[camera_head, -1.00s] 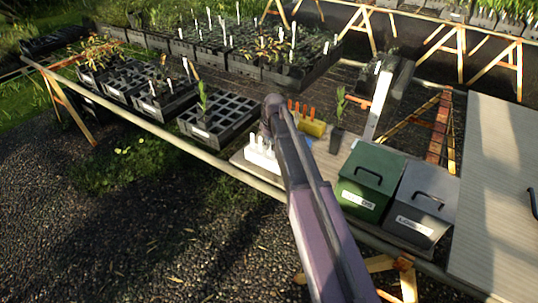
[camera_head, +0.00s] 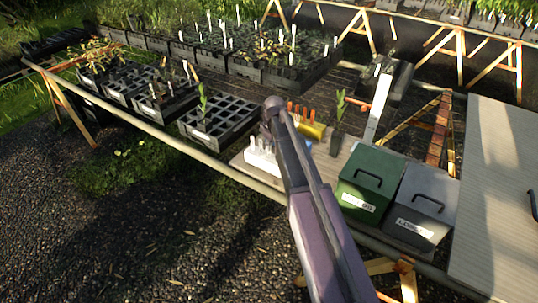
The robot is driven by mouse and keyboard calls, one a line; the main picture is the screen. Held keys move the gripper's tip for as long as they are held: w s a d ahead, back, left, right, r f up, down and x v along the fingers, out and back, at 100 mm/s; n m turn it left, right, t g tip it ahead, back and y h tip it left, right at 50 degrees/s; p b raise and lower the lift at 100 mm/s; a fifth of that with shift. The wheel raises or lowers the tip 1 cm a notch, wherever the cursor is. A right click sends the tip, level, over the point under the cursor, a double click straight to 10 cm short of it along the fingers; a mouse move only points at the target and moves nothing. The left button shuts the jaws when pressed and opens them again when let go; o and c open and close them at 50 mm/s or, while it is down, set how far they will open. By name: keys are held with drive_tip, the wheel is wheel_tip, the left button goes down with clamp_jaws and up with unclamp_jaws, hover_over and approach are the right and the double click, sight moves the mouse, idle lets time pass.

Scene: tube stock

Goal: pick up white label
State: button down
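Several white labels (camera_head: 257,145) stand upright in a small pale holder (camera_head: 262,160) on the bench, just left of my arm. Other white labels (camera_head: 294,36) stand in the trays of plants at the back. My arm crosses the middle of the view from the bottom up to a joint beside the holder. My gripper does not show, so I cannot see where it is relative to the labels or whether it holds one.
A black cell tray (camera_head: 218,121) with a seedling stands left of the holder. A yellow block (camera_head: 315,130) with orange-handled tools and a potted plant (camera_head: 339,125) stand right of my arm. Green (camera_head: 368,180) and grey (camera_head: 422,204) lidded bins stand at the bench's front right.

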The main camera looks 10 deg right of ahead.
drive_tip(key=shift+r, duration=0.15)
wheel_tip(320, 180, up, 10)
drive_tip(key=p, duration=1)
idle(0.9)
